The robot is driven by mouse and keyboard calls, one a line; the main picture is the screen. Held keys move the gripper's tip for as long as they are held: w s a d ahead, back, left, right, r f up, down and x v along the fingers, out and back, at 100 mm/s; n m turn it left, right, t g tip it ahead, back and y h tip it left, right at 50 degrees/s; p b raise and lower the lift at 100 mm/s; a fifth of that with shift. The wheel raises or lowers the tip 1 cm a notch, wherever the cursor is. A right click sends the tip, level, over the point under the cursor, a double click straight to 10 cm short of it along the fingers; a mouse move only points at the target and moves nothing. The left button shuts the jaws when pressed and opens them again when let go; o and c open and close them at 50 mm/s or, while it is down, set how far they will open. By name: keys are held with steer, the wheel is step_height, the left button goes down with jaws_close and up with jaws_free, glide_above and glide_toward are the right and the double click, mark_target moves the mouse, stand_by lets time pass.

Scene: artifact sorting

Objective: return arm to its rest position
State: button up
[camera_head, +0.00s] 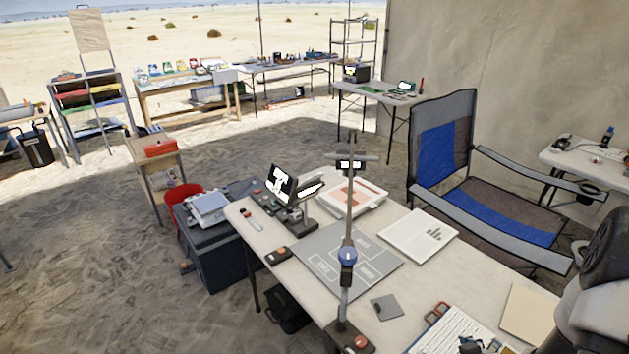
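Part of my arm (598,300) shows at the lower right edge, as dark and light grey rounded links. It stands in front of the right end of the work table (480,262). My gripper is not in view, so its opening and anything in it cannot be seen.
The table carries a grey mat (325,236) with marked rectangles, an upright stand (347,255), a shallow white tray (340,197), a white booklet (418,236) and a small screen device (283,187). A folding chair (440,150) stands behind. Sandy floor (90,270) is open at left.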

step_height(320, 180, up, 19)
steer(key=a+m+g+h, duration=0.1)
steer(key=a+g+h, duration=0.1)
steer(key=h, duration=0.2)
steer(key=s+a+r+m+g+y, duration=0.1)
steer(key=s+a+r, duration=0.5)
steer(key=s+a, duration=0.2)
steer(key=s+a+r+m+y, duration=0.1)
steer(key=s+a+r, duration=0.4)
steer(key=s+a, duration=0.3)
steer(key=shift+s+r+g, duration=0.4)
steer(key=shift+s, duration=0.2)
